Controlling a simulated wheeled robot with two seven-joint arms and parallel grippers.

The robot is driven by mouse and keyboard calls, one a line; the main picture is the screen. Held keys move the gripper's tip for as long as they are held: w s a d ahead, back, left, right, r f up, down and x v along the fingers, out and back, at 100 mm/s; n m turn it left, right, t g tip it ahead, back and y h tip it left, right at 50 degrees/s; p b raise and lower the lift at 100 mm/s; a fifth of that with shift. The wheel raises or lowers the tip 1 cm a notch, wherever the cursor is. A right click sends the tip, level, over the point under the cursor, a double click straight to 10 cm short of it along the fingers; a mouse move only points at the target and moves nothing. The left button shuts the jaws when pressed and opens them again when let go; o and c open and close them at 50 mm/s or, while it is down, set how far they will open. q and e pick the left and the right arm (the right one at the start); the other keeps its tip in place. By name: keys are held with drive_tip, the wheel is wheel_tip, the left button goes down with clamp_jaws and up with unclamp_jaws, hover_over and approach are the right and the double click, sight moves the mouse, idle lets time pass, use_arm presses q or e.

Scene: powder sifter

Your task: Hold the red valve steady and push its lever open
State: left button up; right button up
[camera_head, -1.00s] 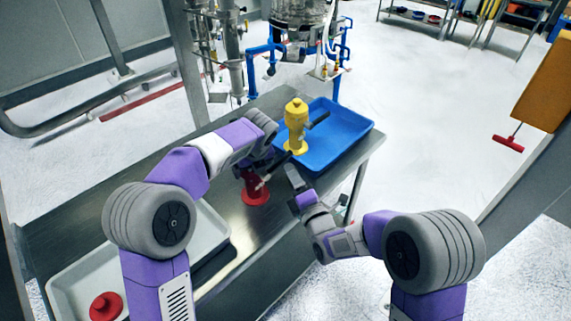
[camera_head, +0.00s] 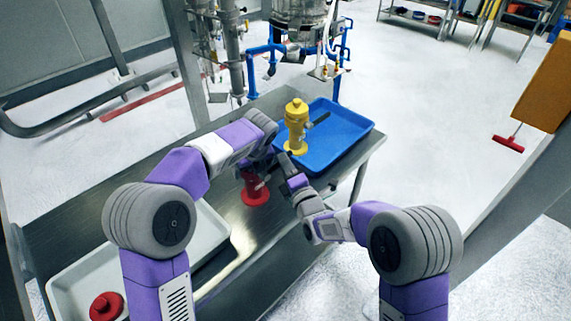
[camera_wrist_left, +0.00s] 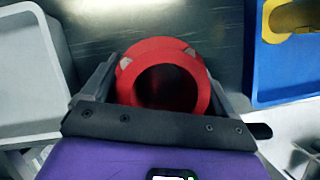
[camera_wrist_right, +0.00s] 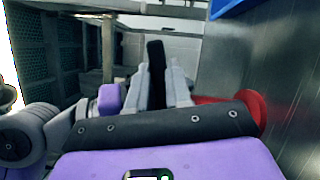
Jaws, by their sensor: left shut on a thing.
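The red valve (camera_head: 256,190) stands upright on the steel table. In the left wrist view its round red opening (camera_wrist_left: 165,88) lies between the fingers of my left gripper (camera_wrist_left: 162,78), which is shut on it. In the head view my left arm hides the valve's upper part. My right gripper (camera_head: 288,168) is just to the right of the valve, close to its upper part. In the right wrist view a black bar, apparently the lever (camera_wrist_right: 155,75), shows between the close-set fingers of my right gripper (camera_wrist_right: 156,82); whether they grip it is unclear. Red (camera_wrist_right: 248,104) shows beyond its right side.
A blue tray (camera_head: 350,145) with a yellow valve (camera_head: 296,125) standing in it is at the table's far end. A grey tray (camera_head: 70,275) with a red part (camera_head: 106,306) is at the near left. Bare steel table (camera_head: 265,225) lies in front of the valve.

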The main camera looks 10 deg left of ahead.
clamp_jaws()
drive_tip(key=shift+s+a+r+n+y, duration=0.1)
drive_tip(key=shift+r+n+y, duration=0.25)
drive_tip(key=shift+n, duration=0.55)
drive_tip(key=o, duration=0.8)
unclamp_jaws()
